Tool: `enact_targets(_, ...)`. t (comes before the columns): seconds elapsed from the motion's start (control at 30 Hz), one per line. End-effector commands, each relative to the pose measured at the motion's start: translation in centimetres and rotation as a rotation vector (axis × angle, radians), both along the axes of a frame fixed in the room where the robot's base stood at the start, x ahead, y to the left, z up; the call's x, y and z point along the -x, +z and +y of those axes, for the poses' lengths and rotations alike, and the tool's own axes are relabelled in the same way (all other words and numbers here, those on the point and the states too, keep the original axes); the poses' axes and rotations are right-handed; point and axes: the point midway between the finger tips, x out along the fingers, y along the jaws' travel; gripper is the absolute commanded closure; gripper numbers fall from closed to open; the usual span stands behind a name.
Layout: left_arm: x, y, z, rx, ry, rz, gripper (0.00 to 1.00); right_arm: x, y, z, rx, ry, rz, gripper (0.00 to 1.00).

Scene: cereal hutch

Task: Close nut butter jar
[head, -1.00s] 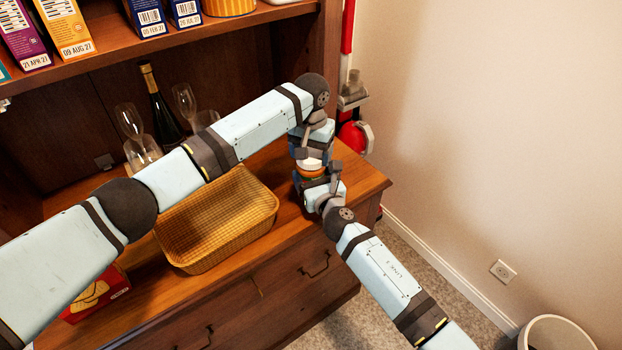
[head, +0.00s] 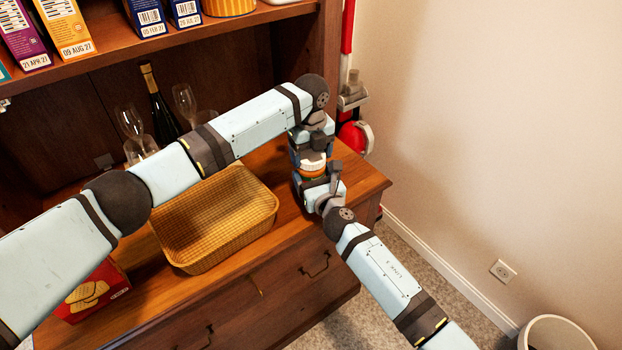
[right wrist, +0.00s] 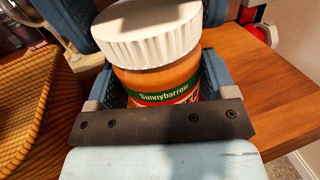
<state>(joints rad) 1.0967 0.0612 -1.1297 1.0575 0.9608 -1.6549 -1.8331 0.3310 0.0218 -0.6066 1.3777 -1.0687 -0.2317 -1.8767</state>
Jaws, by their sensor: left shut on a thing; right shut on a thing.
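The nut butter jar (right wrist: 160,85) stands upright in the right wrist view, with a green and red label reading "Sunnybarrow". Its white ribbed lid (right wrist: 147,32) sits on top of it, and the lid also shows in the head view (head: 313,160). My right gripper (head: 315,182) is shut around the jar's body. My left gripper (head: 312,150) comes from above and is shut at the lid; its fingers are mostly hidden by its own wrist. I cannot tell whether the lid is fully tightened.
A wicker basket (head: 222,226) stands on the wooden counter (head: 360,182) left of the jar. A red box (head: 95,292) lies at the lower left. A bottle (head: 160,110) and glasses stand at the back. Boxes line the shelf above.

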Motion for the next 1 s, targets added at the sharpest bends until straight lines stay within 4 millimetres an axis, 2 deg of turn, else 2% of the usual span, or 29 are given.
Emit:
enact_targets(0.1,0.0,0.0,0.0,-0.001,-0.200,0.000,0.55,0.0,0.0,0.0,-0.001,-0.001,0.001,0.89)
enact_targets(0.27,0.0,0.0,0.0,-0.001,-0.211,0.000,0.55,0.0,0.0,0.0,-0.001,-0.001,0.001,0.89)
enact_targets(0.3,0.0,0.0,0.0,-0.001,-0.210,0.000,0.19,0.0,0.0,0.0,-0.001,-0.001,0.001,0.89)
enact_targets(0.4,0.0,0.0,0.0,-0.001,-0.209,0.000,0.00,0.0,0.0,0.0,-0.001,-0.001,0.001,0.89)
enact_targets(0.63,0.0,0.1,0.0,0.000,-0.208,0.000,0.00,0.0,0.0,0.0,-0.001,-0.001,0.001,0.89)
enact_targets(0.73,0.0,0.8,0.0,-0.001,-0.208,-0.001,0.00,0.0,0.0,0.0,0.000,-0.001,0.001,0.89)
enact_targets(0.87,0.0,2.9,0.0,0.000,-0.209,-0.002,0.00,0.0,0.0,0.0,0.000,-0.001,0.001,0.89)
enact_targets(1.0,0.0,6.1,0.0,0.001,-0.209,-0.003,0.00,0.0,0.0,0.0,0.000,-0.001,0.000,0.89)
